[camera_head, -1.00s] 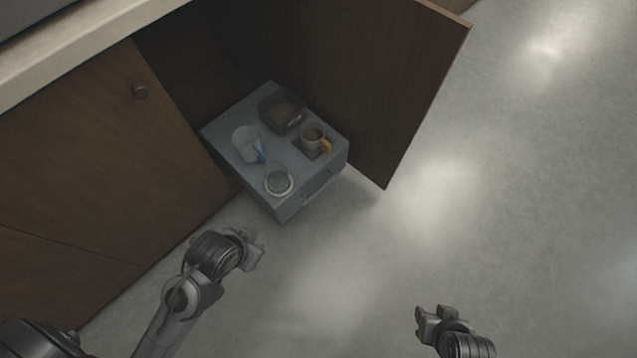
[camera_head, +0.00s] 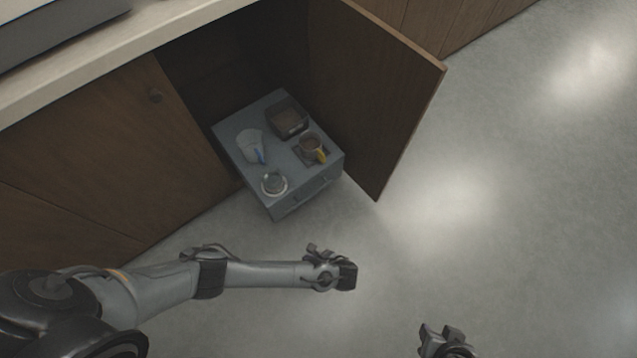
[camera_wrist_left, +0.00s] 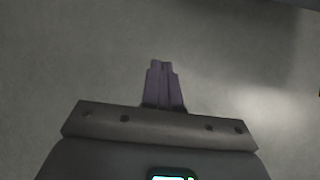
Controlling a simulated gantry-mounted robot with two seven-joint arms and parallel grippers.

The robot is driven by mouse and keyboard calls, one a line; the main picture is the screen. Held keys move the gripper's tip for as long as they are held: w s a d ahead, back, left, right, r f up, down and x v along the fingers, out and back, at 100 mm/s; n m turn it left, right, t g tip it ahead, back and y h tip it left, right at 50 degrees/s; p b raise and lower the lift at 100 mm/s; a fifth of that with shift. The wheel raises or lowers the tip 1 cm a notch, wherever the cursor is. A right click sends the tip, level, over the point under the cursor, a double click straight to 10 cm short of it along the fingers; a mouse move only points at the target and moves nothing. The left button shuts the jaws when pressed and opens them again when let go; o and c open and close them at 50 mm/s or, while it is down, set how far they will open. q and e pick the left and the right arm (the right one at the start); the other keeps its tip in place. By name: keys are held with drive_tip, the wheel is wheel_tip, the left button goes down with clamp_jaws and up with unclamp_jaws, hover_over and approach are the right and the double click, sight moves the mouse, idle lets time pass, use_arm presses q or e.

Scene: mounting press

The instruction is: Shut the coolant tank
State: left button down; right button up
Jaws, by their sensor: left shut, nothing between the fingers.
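A grey-blue box-like unit (camera_head: 240,163), which I take to be the coolant tank, stands partly out of an open cabinet. Its front has a handle (camera_head: 318,186). On its top are a mug with a yellow handle (camera_head: 311,147), a pale cup with a blue item (camera_head: 250,146), a round dish (camera_head: 273,184) and a dark open box (camera_head: 287,117). My left gripper (camera_head: 346,275) is shut and empty, over the floor in front of the tank, apart from it. Its closed fingers show in the left wrist view (camera_wrist_left: 165,68). My right gripper (camera_head: 445,335) is at the bottom edge; its opening is unclear.
An open wooden cabinet door (camera_head: 385,95) stands right of the tank. A closed door with a knob (camera_head: 100,170) is at the left, under a pale countertop (camera_head: 100,75). The grey floor (camera_head: 500,240) in front and to the right is clear.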

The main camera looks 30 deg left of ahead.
use_arm(q)
drive_tip(key=w+a+r+t+y+p, duration=0.1)
drive_tip(key=w+r+t, duration=0.1)
drive_tip(key=w+r, duration=0.45)
drive_tip(key=w+a+r+t+p, duration=0.1)
drive_tip(key=w+r, duration=0.3)
drive_tip(key=w, duration=0.6)
drive_tip(key=b, duration=0.8)
approach(305, 185)
wheel_tip(305, 185, down, 4)
drive_tip(key=a, duration=0.3)
drive_tip(key=shift+w+a+r+b, duration=0.2)
drive_tip(key=shift+w+a+b, duration=0.3)
drive_tip(key=shift+w, duration=0.3)
